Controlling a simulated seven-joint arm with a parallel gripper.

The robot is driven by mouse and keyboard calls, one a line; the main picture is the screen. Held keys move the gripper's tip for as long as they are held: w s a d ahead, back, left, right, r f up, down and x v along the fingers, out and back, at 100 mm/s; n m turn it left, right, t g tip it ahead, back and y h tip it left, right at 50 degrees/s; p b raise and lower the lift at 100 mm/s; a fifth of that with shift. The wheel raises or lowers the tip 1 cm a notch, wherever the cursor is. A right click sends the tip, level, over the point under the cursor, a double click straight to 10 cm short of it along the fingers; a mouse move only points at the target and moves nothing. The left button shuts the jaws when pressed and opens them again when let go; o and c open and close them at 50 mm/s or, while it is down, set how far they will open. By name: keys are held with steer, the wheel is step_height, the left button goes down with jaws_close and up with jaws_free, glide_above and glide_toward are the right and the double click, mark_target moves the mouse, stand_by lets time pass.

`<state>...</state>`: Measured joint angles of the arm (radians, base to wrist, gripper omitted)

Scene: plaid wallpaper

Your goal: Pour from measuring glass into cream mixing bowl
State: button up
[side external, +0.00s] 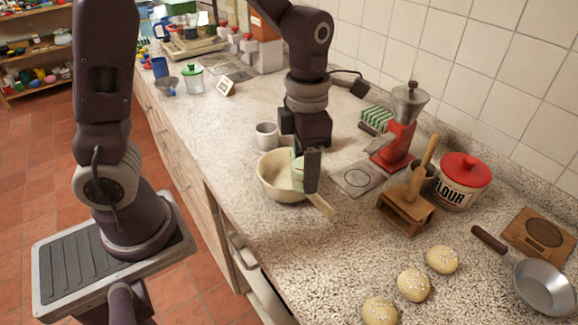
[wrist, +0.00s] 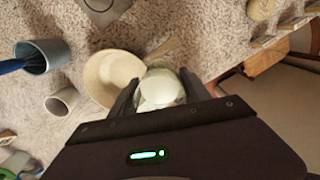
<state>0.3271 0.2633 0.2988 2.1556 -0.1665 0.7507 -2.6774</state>
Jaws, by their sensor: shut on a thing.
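The cream mixing bowl (side external: 270,183) stands on the speckled counter below my gripper; it also shows in the wrist view (wrist: 98,72). My gripper (side external: 305,172) is shut on the pale greenish measuring glass (side external: 297,168), at the right side of the bowl. In the wrist view the glass (wrist: 160,88) sits between the two dark fingers (wrist: 160,95), beside the bowl's rim and partly overlapping it. The fingers hide part of the glass. I cannot tell its exact tilt, its height over the bowl, or whether any contents are flowing.
A red grinder (side external: 397,140), a wooden stand (side external: 406,208) and a flour jar (side external: 462,182) are to the right. Several buns (side external: 413,285) lie in front.

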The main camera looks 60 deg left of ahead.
mark_target(299, 153)
steer(key=shift+w+a+r+g+h, duration=0.1)
steer(key=shift+w+a+g+h, duration=0.1)
steer(key=shift+a+h, duration=0.5)
steer(key=shift+w+a+r+g+h, duration=0.15)
steer(key=shift+a+h, duration=0.3)
steer(key=shift+h, duration=0.5)
steer(key=shift+w+a+f+g+h, duration=0.1)
steer(key=shift+a+g+h, duration=0.15)
steer(key=shift+a+h, duration=0.45)
steer(key=shift+w+a+f+h, duration=0.15)
steer(key=shift+a+f+h, duration=0.25)
steer(key=shift+h, duration=0.65)
steer(key=shift+a+f+g+h, duration=0.3)
steer(key=shift+g+h, duration=0.1)
steer(key=shift+h, duration=0.3)
steer(key=shift+r+h, duration=0.25)
steer(key=shift+h, duration=0.75)
steer(key=shift+f+g+h, duration=0.35)
steer(key=shift+g+h, duration=0.05)
steer(key=shift+h, duration=0.4)
steer(key=shift+w+a+r+h, duration=0.15)
steer(key=shift+r+h, duration=0.15)
steer(key=shift+h, duration=0.5)
steer(key=shift+r+g, duration=0.15)
steer(key=shift+g, duration=0.15)
